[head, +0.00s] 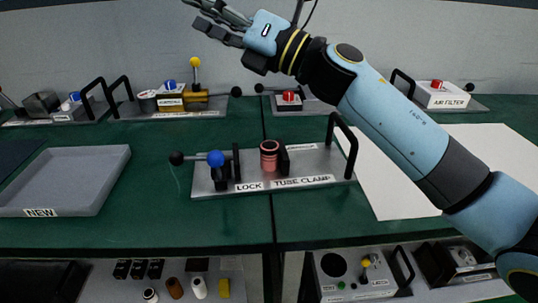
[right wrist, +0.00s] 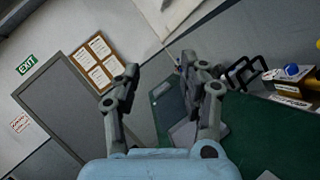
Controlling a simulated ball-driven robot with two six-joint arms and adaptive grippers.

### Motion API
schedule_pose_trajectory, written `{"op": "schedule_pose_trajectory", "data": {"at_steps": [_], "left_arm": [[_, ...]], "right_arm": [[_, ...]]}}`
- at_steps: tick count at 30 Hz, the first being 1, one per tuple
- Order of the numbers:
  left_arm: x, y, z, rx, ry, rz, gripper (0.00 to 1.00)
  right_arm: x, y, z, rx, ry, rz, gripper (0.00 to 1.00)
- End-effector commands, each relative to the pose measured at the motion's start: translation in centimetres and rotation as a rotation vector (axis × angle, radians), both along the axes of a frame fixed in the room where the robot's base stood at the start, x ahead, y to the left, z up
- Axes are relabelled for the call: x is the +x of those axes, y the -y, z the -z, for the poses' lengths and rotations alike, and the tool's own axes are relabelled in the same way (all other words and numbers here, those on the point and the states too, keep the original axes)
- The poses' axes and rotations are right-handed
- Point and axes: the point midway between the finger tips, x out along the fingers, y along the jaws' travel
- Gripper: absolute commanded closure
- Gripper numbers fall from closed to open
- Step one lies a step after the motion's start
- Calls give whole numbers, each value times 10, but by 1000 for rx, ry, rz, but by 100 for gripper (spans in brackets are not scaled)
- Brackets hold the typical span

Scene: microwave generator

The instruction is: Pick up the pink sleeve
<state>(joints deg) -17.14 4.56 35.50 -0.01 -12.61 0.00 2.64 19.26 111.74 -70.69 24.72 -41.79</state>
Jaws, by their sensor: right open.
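A pinkish, ribbed sleeve (head: 269,160) stands upright in the middle of the grey plate labelled TUBE CLAMP (head: 320,165), beside a black clamp block (head: 284,161). Its top looks dark. My right gripper (head: 197,13) is at the top of the head view, well above and to the left of the sleeve, apart from it. In the right wrist view its two fingers (right wrist: 160,66) are spread with nothing between them. The sleeve does not show in the right wrist view. My left gripper is not in view.
A grey NEW tray (head: 65,212) lies left, white sheet (head: 385,190) right. Other fixtures line the back.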

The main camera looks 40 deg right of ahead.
Motion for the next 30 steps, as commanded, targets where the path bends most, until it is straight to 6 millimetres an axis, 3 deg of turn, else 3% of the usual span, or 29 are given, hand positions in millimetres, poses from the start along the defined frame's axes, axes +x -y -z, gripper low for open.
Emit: {"op": "schedule_pose_trajectory", "data": {"at_steps": [3,5,8,12,15,19,23,28,30], "left_arm": [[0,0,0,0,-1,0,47],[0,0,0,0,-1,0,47],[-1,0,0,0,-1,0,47],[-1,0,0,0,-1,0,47],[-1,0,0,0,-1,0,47],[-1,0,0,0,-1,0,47],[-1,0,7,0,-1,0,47],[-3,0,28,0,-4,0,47],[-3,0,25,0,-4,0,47]], "right_arm": [[7,-28,30,-474,98,-170,57],[8,-29,56,-710,120,-266,57],[7,-7,101,-1075,109,-439,57],[-6,54,143,-1441,4,-687,57],[-20,94,153,-1583,-85,-831,57],[-33,124,155,-1660,-168,-943,57],[-38,129,163,-1677,-190,-976,57],[-37,119,190,-1675,-190,-977,57],[-37,114,197,-1672,-190,-977,57]]}}
